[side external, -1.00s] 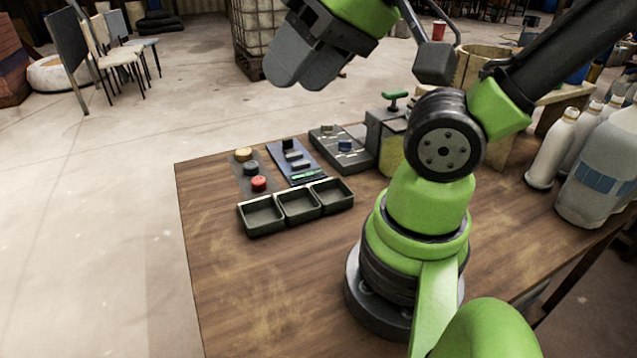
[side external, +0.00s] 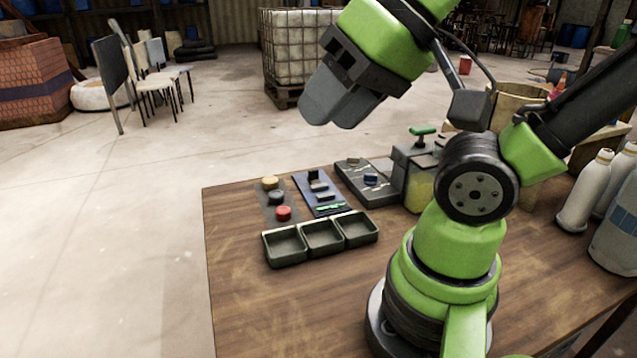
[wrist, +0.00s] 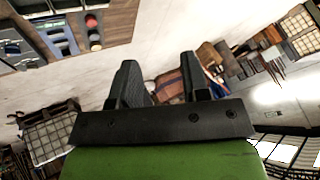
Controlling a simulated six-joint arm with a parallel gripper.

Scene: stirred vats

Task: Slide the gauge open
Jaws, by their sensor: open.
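My gripper (side external: 337,108) is raised well above the table's far part, empty, in the side external view. In the wrist view my gripper (wrist: 157,72) has its two dark fingers apart, with nothing between them. On the table is a blue panel (side external: 306,205) with dark blocks and a green bar. Right of it is a grey sloped panel (side external: 350,183) with white lines and a small blue block (side external: 370,179). I cannot tell which panel is the gauge. Both panels also show at the wrist view's upper left, the blue panel (wrist: 73,47) and the grey one (wrist: 12,62).
Left of the blue panel are tan, dark and red (side external: 283,213) buttons. Three joined dark trays (side external: 321,237) stand in front. A device with a green handle (side external: 423,130) stands right of the grey panel. White bottles (side external: 585,192) stand far right. The table's left front is clear.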

